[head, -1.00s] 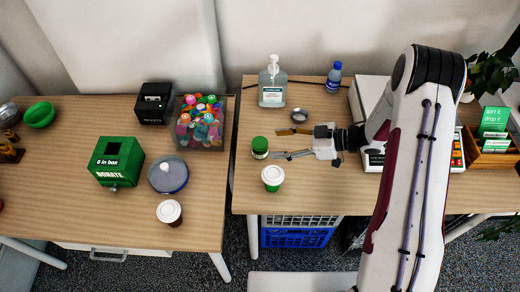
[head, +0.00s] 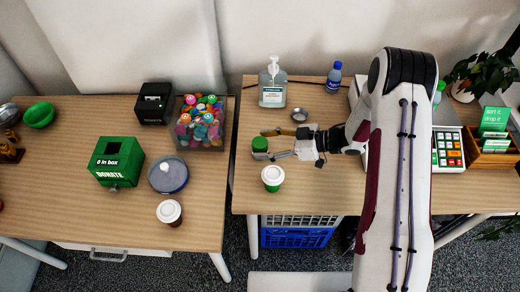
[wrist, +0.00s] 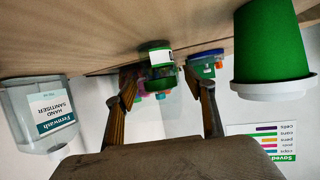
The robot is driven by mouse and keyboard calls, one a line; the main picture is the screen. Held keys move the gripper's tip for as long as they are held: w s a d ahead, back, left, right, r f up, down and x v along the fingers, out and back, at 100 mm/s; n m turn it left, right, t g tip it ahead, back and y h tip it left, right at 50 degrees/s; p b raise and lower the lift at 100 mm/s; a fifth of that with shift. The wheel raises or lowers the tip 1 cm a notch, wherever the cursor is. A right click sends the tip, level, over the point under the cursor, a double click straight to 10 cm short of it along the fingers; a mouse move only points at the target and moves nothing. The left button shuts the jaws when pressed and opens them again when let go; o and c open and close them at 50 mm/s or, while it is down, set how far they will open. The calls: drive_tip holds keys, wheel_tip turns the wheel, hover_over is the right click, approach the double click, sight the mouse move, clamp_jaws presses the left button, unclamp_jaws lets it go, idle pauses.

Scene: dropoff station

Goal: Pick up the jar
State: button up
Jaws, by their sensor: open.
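The jar (head: 260,145) is small with a green lid and stands on the right table near its left edge. My gripper (head: 265,144) is open, with its two fingers reaching left to the jar, one on the far side and one on the near side. In the wrist view the jar (wrist: 157,64) appears upside down with a pale label, between the two finger tips of my gripper (wrist: 168,82). I cannot tell whether either finger touches it.
A green cup with a white lid (head: 272,177) stands close in front of the near finger. A small metal bowl (head: 299,115) and a hand sanitizer bottle (head: 273,86) stand behind. The gap between the tables lies left of the jar.

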drive_tip(key=shift+c, duration=0.5)
drive_tip(key=c, duration=1.1)
drive_tip(key=shift+c, duration=0.2)
drive_tip(key=shift+r, duration=0.15)
drive_tip(key=shift+r, duration=4.85)
